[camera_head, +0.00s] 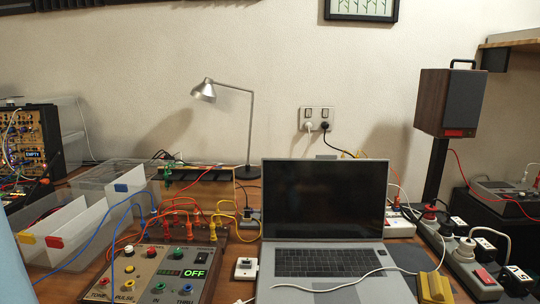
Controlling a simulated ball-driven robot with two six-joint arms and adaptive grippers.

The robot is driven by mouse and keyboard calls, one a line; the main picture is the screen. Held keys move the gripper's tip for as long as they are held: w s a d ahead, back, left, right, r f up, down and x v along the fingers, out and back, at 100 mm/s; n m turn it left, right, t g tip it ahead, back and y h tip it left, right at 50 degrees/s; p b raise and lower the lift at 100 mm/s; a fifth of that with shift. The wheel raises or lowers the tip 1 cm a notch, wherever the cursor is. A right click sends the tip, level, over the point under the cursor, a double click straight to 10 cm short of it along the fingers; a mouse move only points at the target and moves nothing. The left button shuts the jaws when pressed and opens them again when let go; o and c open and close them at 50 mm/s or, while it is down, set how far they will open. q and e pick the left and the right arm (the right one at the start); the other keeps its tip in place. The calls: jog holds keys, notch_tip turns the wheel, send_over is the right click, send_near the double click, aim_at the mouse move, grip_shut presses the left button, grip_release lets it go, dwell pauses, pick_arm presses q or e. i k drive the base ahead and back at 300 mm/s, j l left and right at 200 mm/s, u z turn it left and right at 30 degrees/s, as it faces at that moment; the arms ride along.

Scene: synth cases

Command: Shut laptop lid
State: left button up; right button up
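A silver laptop (375,247) stands open on the wooden table, right of the picture's middle. Its lid (324,200) is upright with a dark screen facing me. Its black keyboard (318,263) shows in front of the lid. A white cable (350,284) lies across the front part of the laptop's base, over the palm rest. The laptop's front edge is cut off by the bottom of the picture. Neither of my grippers shows in this view.
A synth box (150,270) with knobs and coloured cables stands left of the laptop. A small white socket (245,268) sits between them. A yellow block (435,288) and power strips (470,262) are on the right. A desk lamp (250,130) stands behind.

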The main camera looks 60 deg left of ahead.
aim_at(322, 197)
jog(key=u, duration=0.45)
jog(key=j+u, duration=0.15)
jog(key=u, duration=0.7)
jog(key=i, duration=0.05)
